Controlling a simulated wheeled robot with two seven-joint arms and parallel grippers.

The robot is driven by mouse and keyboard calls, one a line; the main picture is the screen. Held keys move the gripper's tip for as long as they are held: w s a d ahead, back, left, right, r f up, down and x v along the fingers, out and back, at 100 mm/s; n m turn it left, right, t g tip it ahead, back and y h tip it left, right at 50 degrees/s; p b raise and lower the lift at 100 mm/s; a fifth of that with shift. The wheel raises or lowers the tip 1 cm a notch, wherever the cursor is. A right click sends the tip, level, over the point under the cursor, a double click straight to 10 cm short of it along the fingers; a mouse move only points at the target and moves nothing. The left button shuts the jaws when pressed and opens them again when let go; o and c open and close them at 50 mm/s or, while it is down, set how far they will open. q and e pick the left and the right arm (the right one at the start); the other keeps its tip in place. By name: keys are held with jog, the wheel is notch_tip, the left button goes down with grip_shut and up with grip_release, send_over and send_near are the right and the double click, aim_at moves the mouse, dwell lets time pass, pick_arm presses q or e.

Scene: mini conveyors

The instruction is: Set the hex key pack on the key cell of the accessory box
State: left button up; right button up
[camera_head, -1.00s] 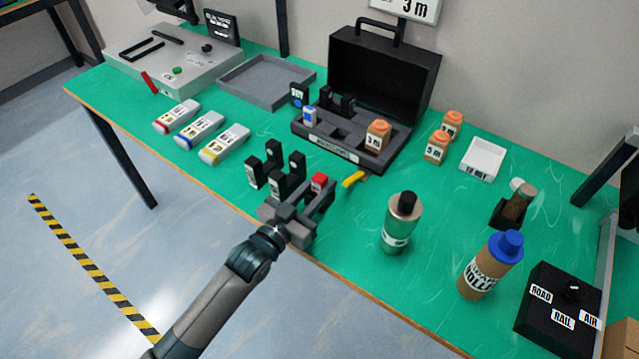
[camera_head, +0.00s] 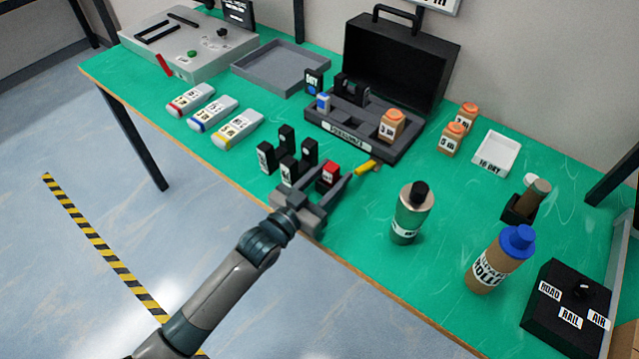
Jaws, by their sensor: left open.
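The accessory box (camera_head: 395,155) is an open black case at the back middle, its lid up and a dark tray of cells in front. A small blue-and-white item (camera_head: 323,102) is in its left part and an orange-capped brown pack (camera_head: 391,126) in its right part. My left gripper (camera_head: 330,184) is open at the table's front edge, its fingers pointing towards the box. A red-topped dark block (camera_head: 329,173) shows between or just beyond the fingertips; I cannot tell if they touch. I cannot tell for sure which item is the hex key pack. My right gripper is not in view.
Several upright black blocks (camera_head: 287,138) stand left of the gripper. A yellow-handled item (camera_head: 368,165) lies right of the fingertips. A green bottle (camera_head: 411,216) and a blue-capped bottle (camera_head: 498,262) stand to the right. A grey tray (camera_head: 262,86) is empty at back left.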

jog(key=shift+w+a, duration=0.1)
pick_arm(q)
jog(key=shift+s+a+f+b, duration=0.1)
jog(key=shift+s+a+b, duration=0.1)
jog(key=shift+b, duration=0.25)
jog(key=b+v, duration=0.1)
jog(key=v, duration=0.9)
jog(key=b+v, duration=0.1)
jog(key=v, duration=0.6)
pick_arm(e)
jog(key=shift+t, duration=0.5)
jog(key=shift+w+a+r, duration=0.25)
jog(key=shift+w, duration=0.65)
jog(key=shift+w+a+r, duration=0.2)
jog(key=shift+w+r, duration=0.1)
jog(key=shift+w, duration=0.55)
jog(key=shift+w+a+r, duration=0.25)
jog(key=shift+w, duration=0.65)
